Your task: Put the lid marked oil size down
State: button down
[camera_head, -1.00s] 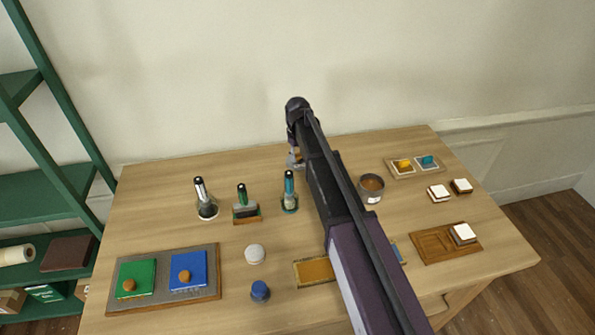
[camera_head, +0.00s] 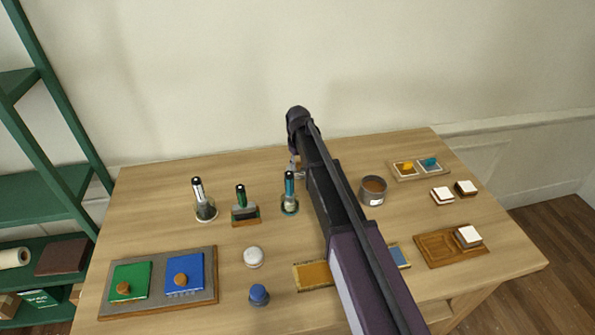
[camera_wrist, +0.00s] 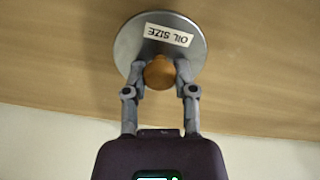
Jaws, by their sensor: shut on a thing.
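The lid marked oil size (camera_wrist: 199,53) is a round grey metal disc with a wooden knob and a white label, whose words read upside down in the wrist view. My gripper (camera_wrist: 161,74) is shut on the knob, one finger on each side. The tabletop lies behind the lid in that view; I cannot tell whether the lid touches it. In the head view my arm hides most of the gripper and lid near the back of the table. An open metal pot (camera_head: 373,191) with brown contents and a white label stands just right of my arm.
Several bottles and brushes, one a teal-topped bottle (camera_head: 289,195), stand left of my arm. A grey tray (camera_head: 215,287) with green and blue lids is front left. A wooden tray (camera_head: 430,249) and a smaller tray (camera_head: 418,176) are at right. The back left strip is clear.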

aim_at(299, 163)
jog(key=shift+f+b, duration=0.6)
jog(key=shift+f, duration=0.3)
jog(key=shift+f, duration=0.15)
jog(key=shift+c, duration=2.1)
grip_release()
notch_tip(299, 163, up, 12)
jog(key=p, duration=1.2)
jog(key=shift+r, duration=0.2)
jog(key=shift+s+d, duration=0.1)
jog(key=s+d+m, duration=0.1)
jog(key=s+d, duration=0.4)
jog(key=d, duration=0.1)
jog(key=s+d+m, duration=0.2)
jog(key=s+d, duration=0.4)
jog(key=s+d+m, duration=0.3)
jog(key=s+d, duration=0.7)
jog(key=s, duration=0.5)
jog(key=shift+d+m, duration=0.3)
jog(key=shift+m, duration=0.1)
